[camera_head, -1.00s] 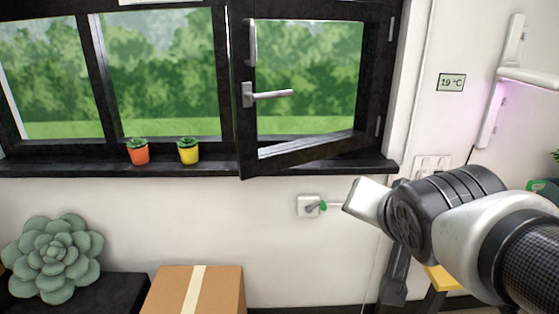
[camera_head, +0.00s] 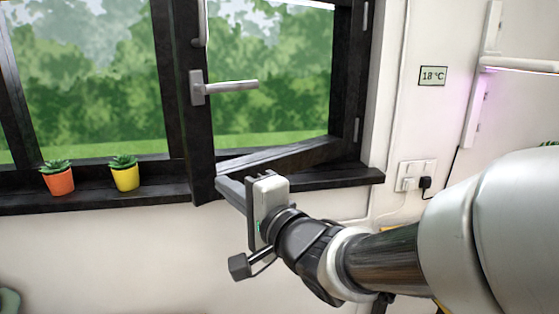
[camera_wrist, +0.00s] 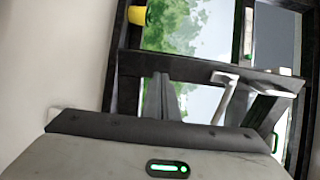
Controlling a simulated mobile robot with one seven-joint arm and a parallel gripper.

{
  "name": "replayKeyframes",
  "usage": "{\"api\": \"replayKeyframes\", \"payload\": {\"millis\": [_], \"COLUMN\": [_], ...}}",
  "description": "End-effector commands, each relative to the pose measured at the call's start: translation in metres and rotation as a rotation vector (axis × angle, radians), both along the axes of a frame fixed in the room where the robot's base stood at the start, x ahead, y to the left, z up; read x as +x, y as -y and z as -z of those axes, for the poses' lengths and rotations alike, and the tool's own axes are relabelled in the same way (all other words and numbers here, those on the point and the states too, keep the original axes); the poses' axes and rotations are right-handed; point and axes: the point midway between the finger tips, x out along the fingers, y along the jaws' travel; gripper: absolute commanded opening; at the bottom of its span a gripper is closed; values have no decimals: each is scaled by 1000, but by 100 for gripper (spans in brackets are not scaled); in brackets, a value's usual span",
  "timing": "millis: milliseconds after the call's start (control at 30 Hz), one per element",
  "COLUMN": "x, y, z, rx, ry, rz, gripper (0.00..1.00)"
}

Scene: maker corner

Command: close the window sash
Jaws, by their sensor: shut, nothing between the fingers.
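The black-framed window sash (camera_head: 199,150) stands ajar in the head view, its handle side swung into the room and its hinges on the right. Its grey lever handle (camera_head: 231,86) points right, level. In the wrist view, the sash's dark frame (camera_wrist: 197,69) crosses the picture and the handle (camera_wrist: 229,92) shows right of the fingers. My gripper (camera_head: 222,183) is shut and empty, at the sash's lower handle-side corner, on the room side. It also shows in the wrist view (camera_wrist: 160,80). I cannot tell whether the fingertips touch the sash.
An orange pot (camera_head: 58,181) and a yellow pot (camera_head: 125,178) with plants stand on the sill (camera_head: 90,202) left of the sash. The sill before the hinge side is bare.

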Motion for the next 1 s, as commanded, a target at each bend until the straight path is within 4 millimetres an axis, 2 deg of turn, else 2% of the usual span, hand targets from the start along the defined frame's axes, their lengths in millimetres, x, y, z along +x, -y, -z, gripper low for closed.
{"api": "replayKeyframes", "payload": {"millis": [33,100,667,700,1000], "x": [8,9,23,29,65], "y": [-7,-9,-21,-27,-58], "z": [2,-4,-3,3,4], "rx": [0,1,-3,-1,-2], "ry": [-6,-12,-9,-3,-1], "rz": [-3,-9,1,1,1], "gripper": [0,0,0,0,0]}}
